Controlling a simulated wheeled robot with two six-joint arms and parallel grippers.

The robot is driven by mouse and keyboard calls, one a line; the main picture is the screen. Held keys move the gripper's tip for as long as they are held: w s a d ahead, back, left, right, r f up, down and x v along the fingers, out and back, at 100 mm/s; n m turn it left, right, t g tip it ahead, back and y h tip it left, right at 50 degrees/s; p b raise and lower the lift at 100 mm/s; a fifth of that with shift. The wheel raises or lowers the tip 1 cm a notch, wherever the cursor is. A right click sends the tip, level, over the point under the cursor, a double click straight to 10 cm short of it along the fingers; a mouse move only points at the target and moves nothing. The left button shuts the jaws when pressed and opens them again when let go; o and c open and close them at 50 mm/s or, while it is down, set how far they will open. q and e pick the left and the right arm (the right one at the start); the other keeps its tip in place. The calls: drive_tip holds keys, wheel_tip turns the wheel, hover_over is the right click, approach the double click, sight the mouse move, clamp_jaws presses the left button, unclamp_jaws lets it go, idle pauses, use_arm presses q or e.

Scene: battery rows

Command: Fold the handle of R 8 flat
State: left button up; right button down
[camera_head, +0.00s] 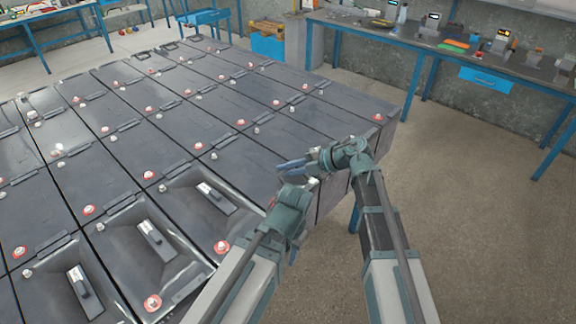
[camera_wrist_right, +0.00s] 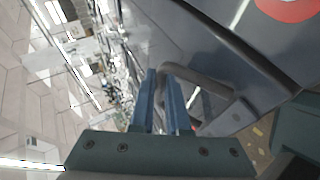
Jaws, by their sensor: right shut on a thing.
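Large dark battery blocks (camera_head: 165,120) stand in rows, with folding handles along their tops. My right gripper (camera_head: 291,165) is at the right edge of the rows, low over a block top. In the right wrist view its two blue fingers (camera_wrist_right: 166,98) are shut on a dark, bent bar handle (camera_wrist_right: 205,84), which stands out beside a dark block face. The fingers hide part of the handle. No label R 8 can be read. My left arm's wrist end is below the right gripper; only a small blue piece shows there, and its fingers cannot be made out.
Red-ringed terminals (camera_head: 222,247) and grey terminals dot the block tops. Some front blocks have recessed wells with a light-topped lever (camera_head: 215,197). A workbench (camera_head: 470,60) with tools runs along the back right wall. The floor (camera_head: 460,220) at the right is clear.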

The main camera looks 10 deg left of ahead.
idle(0.4)
drive_tip(key=c, duration=0.9)
unclamp_jaws()
drive_tip(key=p+v, duration=0.7)
drive_tip(key=v, duration=0.6)
drive_tip(key=shift+d+r, duration=0.25)
drive_tip(key=shift+d, duration=0.1)
drive_tip(key=shift+w+a, duration=0.1)
